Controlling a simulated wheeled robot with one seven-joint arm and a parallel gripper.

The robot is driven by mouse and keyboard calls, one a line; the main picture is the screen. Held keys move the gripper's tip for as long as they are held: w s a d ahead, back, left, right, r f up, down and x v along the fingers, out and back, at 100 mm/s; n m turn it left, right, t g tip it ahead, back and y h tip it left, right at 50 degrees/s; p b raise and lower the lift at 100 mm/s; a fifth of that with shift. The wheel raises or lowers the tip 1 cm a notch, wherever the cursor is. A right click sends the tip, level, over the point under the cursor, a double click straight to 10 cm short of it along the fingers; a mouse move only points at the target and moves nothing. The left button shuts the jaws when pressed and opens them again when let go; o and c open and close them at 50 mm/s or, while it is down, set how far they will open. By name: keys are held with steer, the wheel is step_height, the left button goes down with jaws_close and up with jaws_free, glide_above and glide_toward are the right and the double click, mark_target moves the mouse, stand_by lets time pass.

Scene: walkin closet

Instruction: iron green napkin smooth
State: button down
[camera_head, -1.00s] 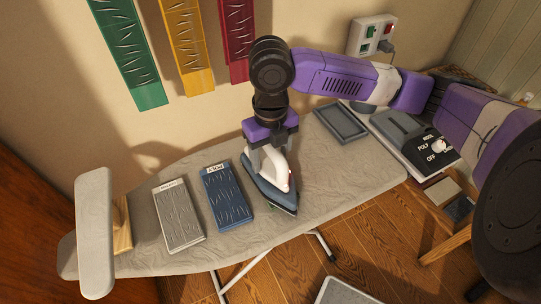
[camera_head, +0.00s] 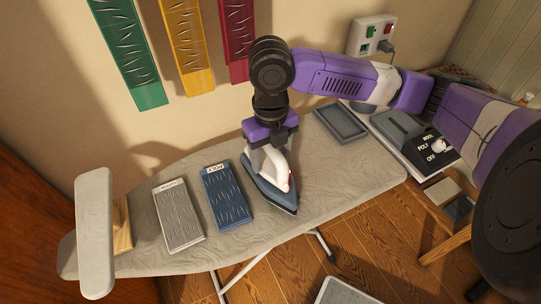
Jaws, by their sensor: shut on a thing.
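The green napkin (camera_head: 132,52) hangs on the wall at the upper left, with crease marks over its surface. My gripper (camera_head: 268,152) is shut on the handle of the iron (camera_head: 272,184), which is blue-grey and white. The iron is flat over the ironing board (camera_head: 300,222), just right of a blue creased cloth (camera_head: 227,196); I cannot tell whether its sole touches the board.
A yellow (camera_head: 187,45) and a red creased cloth (camera_head: 237,38) hang beside the green one. A grey labelled cloth (camera_head: 178,215) lies on the board's left part. An empty grey tray (camera_head: 341,122) lies at the back right. A wall socket (camera_head: 371,36) has a plug.

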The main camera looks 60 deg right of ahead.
steer(key=shift+r+p, duration=2.1)
steer(key=shift+r, duration=0.95)
